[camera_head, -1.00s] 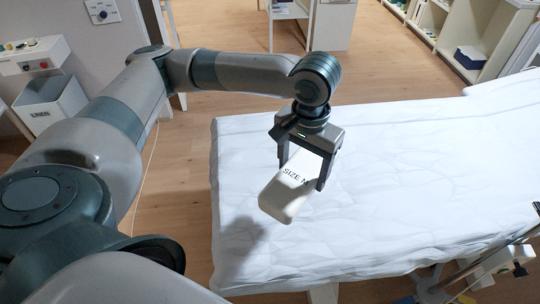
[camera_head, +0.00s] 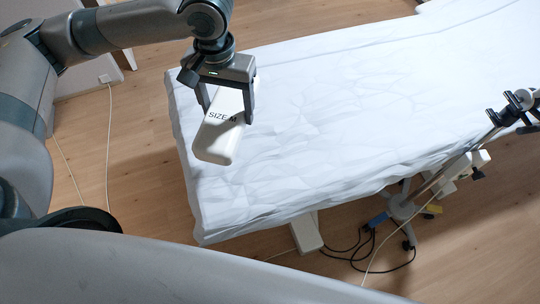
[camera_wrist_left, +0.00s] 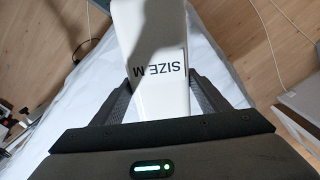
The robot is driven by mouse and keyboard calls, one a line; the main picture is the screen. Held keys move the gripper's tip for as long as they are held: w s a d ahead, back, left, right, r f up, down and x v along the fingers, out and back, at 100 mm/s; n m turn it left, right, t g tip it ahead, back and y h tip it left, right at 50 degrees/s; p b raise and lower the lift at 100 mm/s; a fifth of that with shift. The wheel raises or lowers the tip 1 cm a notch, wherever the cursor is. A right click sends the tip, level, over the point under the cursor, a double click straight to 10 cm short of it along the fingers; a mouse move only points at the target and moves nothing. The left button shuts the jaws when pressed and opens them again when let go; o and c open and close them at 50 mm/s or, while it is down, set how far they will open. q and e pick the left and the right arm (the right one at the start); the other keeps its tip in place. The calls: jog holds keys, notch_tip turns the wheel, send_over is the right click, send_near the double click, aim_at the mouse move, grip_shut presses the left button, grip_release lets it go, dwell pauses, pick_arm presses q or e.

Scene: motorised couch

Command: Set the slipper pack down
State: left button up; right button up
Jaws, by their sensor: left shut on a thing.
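The slipper pack (camera_head: 221,124) is a white, rounded, long block marked "SIZE M". My left gripper (camera_head: 227,112) is shut on it, with one finger on each side, and holds it over the near left end of the couch (camera_head: 330,110). The couch is covered with a wrinkled white sheet. The pack looks tilted, and I cannot tell whether it touches the sheet. In the left wrist view the pack (camera_wrist_left: 158,50) stands between the two fingers (camera_wrist_left: 162,100), with its lettering showing. My right gripper is not in view.
A wheeled stand (camera_head: 402,207) with a pole and clamps stands at the couch's near right side, with black cables (camera_head: 355,250) on the wooden floor. The sheet to the right of the pack is clear. A thin cable (camera_head: 107,150) runs down the floor at left.

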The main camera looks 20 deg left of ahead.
pick_arm(q)
jog(key=s+d+f+n+b, duration=0.2)
jog(key=d+f+n+b, duration=0.3)
jog(key=d+f, duration=0.8)
jog(key=shift+d+n+b, duration=0.3)
jog(key=shift+d+n, duration=0.6)
jog(key=shift+d, duration=0.05)
jog(key=shift+s+a, duration=0.1)
jog(key=w+a+f, duration=0.2)
jog(key=a, duration=0.1)
jog(key=w+a+f+p, duration=0.1)
jog(key=w+a+f, duration=0.1)
jog(key=a, duration=0.1)
jog(key=w+a+f+p, duration=0.1)
jog(key=w+a+f, duration=0.1)
jog(key=a+f, duration=0.1)
jog(key=shift+w+a, duration=0.1)
jog(key=shift+a, duration=0.25)
jog(key=shift+f+p, duration=0.45)
jog(key=shift+f, duration=1.55)
